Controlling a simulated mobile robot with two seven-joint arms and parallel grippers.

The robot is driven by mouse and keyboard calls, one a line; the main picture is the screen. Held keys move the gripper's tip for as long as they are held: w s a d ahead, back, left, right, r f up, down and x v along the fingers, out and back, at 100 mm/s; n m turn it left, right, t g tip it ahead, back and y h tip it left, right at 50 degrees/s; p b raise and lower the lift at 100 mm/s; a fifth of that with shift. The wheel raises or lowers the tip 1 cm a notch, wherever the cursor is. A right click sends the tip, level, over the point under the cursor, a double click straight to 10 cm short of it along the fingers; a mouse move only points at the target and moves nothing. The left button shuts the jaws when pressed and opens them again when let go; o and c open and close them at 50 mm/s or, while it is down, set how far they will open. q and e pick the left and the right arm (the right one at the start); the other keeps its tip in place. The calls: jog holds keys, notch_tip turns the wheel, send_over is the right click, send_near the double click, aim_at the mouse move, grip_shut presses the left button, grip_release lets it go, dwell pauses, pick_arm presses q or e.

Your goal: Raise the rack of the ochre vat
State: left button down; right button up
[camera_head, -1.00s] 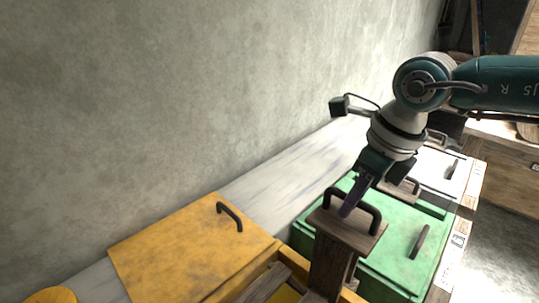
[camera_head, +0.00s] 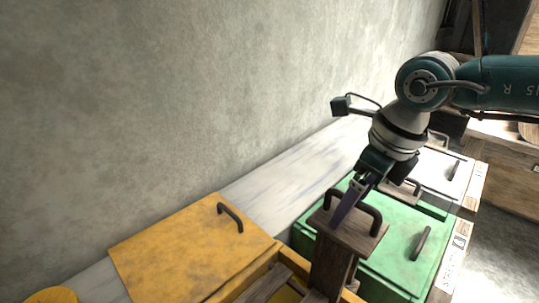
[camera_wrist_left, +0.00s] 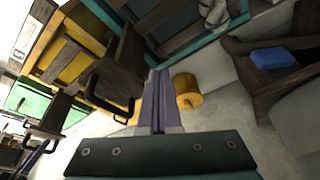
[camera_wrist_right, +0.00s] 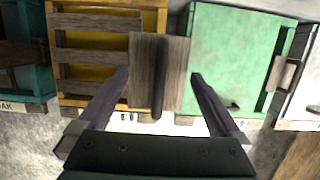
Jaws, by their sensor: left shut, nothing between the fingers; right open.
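The ochre vat (camera_head: 255,271) is at the bottom of the head view, its slatted inside showing beside the ochre lid (camera_head: 180,252). Its rack (camera_head: 331,262) is a dark wooden upright with a flat top board and a dark bow handle (camera_head: 374,215), standing above the vat's rim. My right gripper (camera_head: 343,212) is open at this handle. In the right wrist view, the handle (camera_wrist_right: 158,85) lies between the spread fingers of the gripper (camera_wrist_right: 160,74), with gaps at both sides. My left gripper (camera_wrist_left: 157,72) is shut and empty; it is outside the head view.
A green vat (camera_head: 405,240) stands right of the rack, with a white one (camera_head: 440,168) beyond. A concrete wall (camera_head: 200,100) rises behind. In the left wrist view, a yellow roll (camera_wrist_left: 187,91) lies near my left fingers, and a blue block (camera_wrist_left: 273,58) rests on dark wood.

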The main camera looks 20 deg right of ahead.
jog(key=p+v, duration=0.2)
jog(key=w+p+v, duration=0.1)
jog(key=p+v, duration=0.3)
jog(key=v, duration=0.1)
jog(key=shift+w+a+r, duration=0.2)
jog(key=shift+w+a, duration=0.05)
jog(key=shift+a, duration=0.05)
jog(key=shift+f, duration=0.1)
